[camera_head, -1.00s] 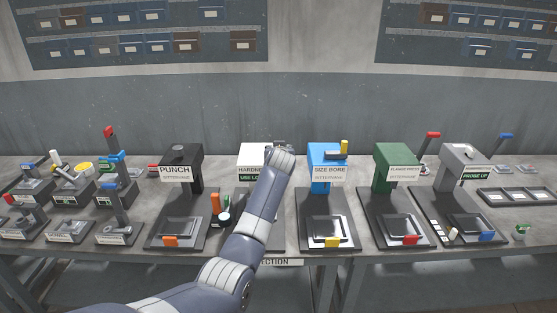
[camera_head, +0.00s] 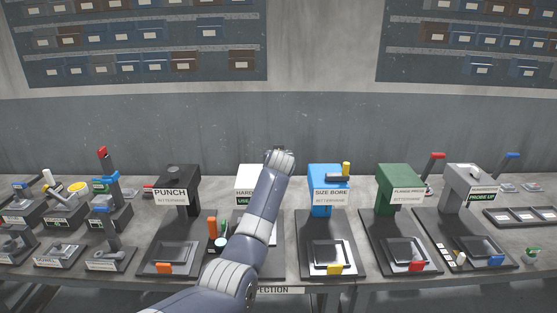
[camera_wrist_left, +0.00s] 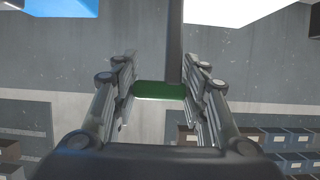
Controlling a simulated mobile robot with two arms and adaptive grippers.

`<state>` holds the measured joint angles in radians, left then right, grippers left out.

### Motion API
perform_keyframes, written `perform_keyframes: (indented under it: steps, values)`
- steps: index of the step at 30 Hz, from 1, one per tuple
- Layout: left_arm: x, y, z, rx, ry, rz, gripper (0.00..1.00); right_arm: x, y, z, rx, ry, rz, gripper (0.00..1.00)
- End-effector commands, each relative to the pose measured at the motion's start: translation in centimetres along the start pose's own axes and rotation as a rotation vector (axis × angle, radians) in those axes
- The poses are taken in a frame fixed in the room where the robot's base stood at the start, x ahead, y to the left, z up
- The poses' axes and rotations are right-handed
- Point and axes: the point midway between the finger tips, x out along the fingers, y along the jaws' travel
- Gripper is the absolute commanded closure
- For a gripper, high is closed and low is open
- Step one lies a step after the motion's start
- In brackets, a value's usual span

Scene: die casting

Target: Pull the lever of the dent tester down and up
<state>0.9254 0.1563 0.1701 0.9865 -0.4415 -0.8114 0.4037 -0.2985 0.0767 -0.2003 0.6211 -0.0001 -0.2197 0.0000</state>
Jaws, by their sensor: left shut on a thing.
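The white tester (camera_head: 247,178) stands between the black punch and the blue bore station. Its label is partly covered and reads "HARD…". In the head view my left arm crosses in front of it, and its wrist end is at the machine's upper right. The gripper itself is hidden there. In the left wrist view the fingers of my left gripper (camera_wrist_left: 160,90) are closed around a green grip (camera_wrist_left: 160,91) on a dark lever bar (camera_wrist_left: 175,45). A white body (camera_wrist_left: 235,10) shows at the top right of that view. My right gripper is not in view.
The black punch (camera_head: 181,178) is to the left, the blue bore station (camera_head: 326,179) close on the right. A green press (camera_head: 400,180) and a grey station (camera_head: 470,180) stand further right. Small lever fixtures fill the left end. The wall behind is clear up to the racks.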

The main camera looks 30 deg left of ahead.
Motion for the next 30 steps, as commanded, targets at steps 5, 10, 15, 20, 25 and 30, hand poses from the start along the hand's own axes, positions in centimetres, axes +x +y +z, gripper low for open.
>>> perform_keyframes:
  steps: [5, 10, 15, 20, 25, 30]
  values:
    - [-0.2, -0.1, -1.2, -0.002, 0.023, 0.002, 1.0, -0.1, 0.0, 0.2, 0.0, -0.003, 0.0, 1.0]
    - [-0.2, 0.0, -1.0, -0.002, 0.02, 0.002, 0.38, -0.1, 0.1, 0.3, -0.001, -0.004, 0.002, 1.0]
    - [-0.1, 0.0, -0.6, -0.001, 0.013, 0.001, 0.38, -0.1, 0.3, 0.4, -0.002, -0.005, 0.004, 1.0]
    - [-0.1, 0.0, -0.4, -0.001, 0.009, 0.001, 0.38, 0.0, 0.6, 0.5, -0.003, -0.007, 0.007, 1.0]
    - [-0.9, 0.1, -0.4, -0.002, 0.01, 0.002, 0.38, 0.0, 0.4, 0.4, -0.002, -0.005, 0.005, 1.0]
    - [-2.7, 0.1, -0.3, -0.002, 0.009, 0.003, 0.38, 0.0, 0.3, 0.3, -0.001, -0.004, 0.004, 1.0]
